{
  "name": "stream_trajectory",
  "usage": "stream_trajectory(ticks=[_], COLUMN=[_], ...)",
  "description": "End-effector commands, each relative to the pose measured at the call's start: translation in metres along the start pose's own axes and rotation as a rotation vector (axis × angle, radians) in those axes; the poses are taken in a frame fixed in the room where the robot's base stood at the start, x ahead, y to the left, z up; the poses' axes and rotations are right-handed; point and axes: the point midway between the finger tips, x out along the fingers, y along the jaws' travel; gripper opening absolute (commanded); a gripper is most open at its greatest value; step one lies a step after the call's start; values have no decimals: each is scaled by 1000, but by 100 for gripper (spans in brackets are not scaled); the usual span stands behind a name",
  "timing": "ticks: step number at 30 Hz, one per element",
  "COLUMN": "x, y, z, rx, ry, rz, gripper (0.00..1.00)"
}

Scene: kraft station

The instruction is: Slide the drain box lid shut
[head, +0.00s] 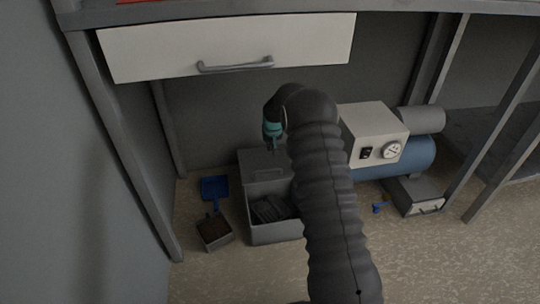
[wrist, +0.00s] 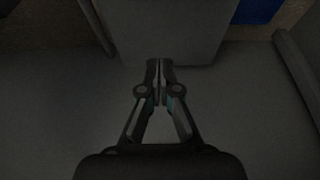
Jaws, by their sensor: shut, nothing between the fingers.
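The grey drain box (head: 276,234) stands on the floor under the bench in the head view. Its grey lid (head: 256,161) covers the back part, and a thin bar handle (head: 269,173) shows near the lid's front edge. The front part is open, with dark ribbed contents showing. My arm hides the box's right side. My gripper (head: 273,148) points down over the lid, behind the handle; I cannot tell if it touches. In the wrist view my gripper (wrist: 160,64) has its fingertips together and holds nothing. Grey surfaces lie beneath it, too dim to identify.
A blue dustpan (head: 214,187) and a small bin of dark material (head: 214,232) are left of the box. A compressor with a cream control box (head: 372,132) and blue tank (head: 408,160) stands right. A bench drawer (head: 230,47) hangs above. Front floor is clear.

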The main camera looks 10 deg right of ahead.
Motion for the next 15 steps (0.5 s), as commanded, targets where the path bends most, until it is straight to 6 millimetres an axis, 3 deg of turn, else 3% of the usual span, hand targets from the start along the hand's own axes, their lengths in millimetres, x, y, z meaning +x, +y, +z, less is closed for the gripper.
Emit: stream_trajectory(ticks=[15], x=[80], y=[-2], z=[2], rx=[-2], ry=[-2], rz=[-1], gripper=[0])
